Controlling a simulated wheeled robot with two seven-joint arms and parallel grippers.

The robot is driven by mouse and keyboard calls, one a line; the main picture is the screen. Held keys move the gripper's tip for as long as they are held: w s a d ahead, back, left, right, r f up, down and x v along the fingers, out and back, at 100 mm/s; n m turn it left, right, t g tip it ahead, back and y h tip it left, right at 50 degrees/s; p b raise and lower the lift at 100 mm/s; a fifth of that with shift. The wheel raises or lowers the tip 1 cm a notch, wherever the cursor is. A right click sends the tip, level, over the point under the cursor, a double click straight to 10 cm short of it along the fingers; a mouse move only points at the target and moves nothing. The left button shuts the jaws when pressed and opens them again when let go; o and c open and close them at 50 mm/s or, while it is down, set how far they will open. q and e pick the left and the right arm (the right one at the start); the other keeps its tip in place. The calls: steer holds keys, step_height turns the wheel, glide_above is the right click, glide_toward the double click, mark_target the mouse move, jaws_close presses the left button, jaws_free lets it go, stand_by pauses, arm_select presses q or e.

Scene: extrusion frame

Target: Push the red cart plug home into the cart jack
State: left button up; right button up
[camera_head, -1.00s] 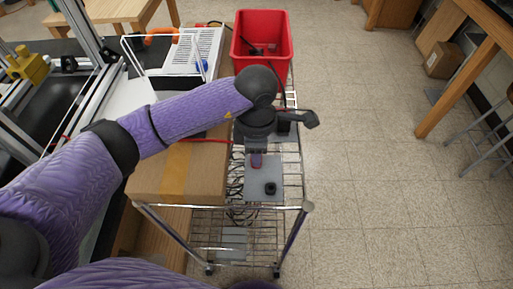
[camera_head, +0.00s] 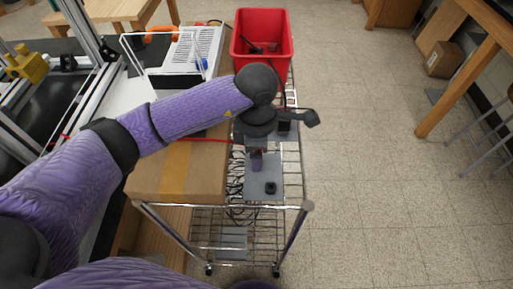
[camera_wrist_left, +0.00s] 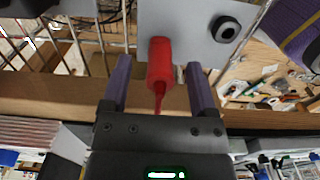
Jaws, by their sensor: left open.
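The red plug (camera_wrist_left: 160,62) shows in the left wrist view, with its far end against a grey plate (camera_wrist_left: 182,20) and its thin tail towards my palm. My left gripper (camera_wrist_left: 158,68) is open, with one purple finger on each side of the plug and a visible gap at both sides. In the head view my left gripper (camera_head: 257,163) hangs over the grey plate on the wire cart (camera_head: 290,206), and the plug is hidden. The jack behind the plug is hidden, so I cannot tell how deep the plug sits. My right gripper is not in view.
A black round fitting (camera_wrist_left: 225,28) sits on the plate beside the plug. A red bin (camera_head: 262,58) stands at the back.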

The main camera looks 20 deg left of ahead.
arm_select(q)
step_height(320, 180, up, 10)
steer(key=shift+f+p, duration=0.25)
steer(key=shift+p, duration=0.65)
